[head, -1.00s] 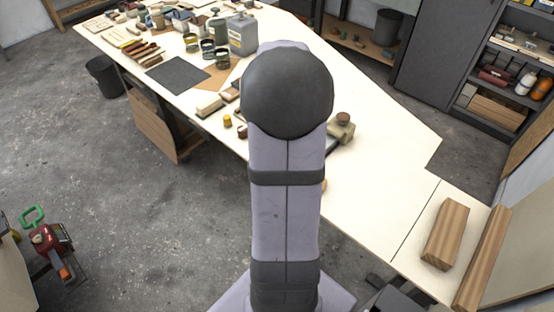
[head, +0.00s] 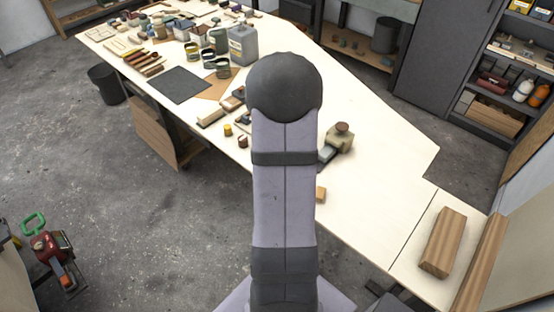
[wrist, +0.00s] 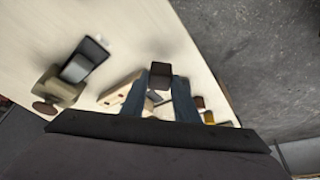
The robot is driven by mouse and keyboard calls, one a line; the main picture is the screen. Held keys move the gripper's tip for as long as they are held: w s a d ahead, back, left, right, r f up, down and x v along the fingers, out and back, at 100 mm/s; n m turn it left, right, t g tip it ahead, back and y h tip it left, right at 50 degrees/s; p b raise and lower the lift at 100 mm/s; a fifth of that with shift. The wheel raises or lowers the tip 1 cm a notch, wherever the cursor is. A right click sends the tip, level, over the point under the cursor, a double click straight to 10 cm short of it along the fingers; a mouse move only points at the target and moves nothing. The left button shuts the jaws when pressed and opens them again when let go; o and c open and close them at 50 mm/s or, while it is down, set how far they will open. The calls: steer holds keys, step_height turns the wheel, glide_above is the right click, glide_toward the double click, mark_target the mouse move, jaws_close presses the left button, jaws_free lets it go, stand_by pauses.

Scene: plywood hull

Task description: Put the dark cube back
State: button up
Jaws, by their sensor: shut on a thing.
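The dark cube (wrist: 160,75) shows in the wrist view between the two dark blue fingers of my gripper (wrist: 160,88). My gripper is shut on it, and the cube stands out past the fingertips over the pale bench top. Whether the cube touches the bench cannot be told. In the head view my own arm hides the gripper and the cube.
On the bench (head: 378,185) stands a beige tool with a brown knob (head: 341,137), beside a dark-edged flat thing (wrist: 85,60). A small wooden block (head: 321,194) lies nearer. Pale blocks (head: 211,115), a dark mat (head: 181,85) and jars (head: 223,66) crowd the left side.

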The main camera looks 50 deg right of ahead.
steer(key=shift+f, duration=1.5)
steer(key=shift+f, duration=0.15)
steer(key=o, duration=0.9)
steer(key=shift+r, duration=0.5)
steer(key=b+v, duration=0.1)
steer(key=v, duration=1)
steer(key=shift+s+a+r+b, duration=0.15)
steer(key=shift+b, duration=0.2)
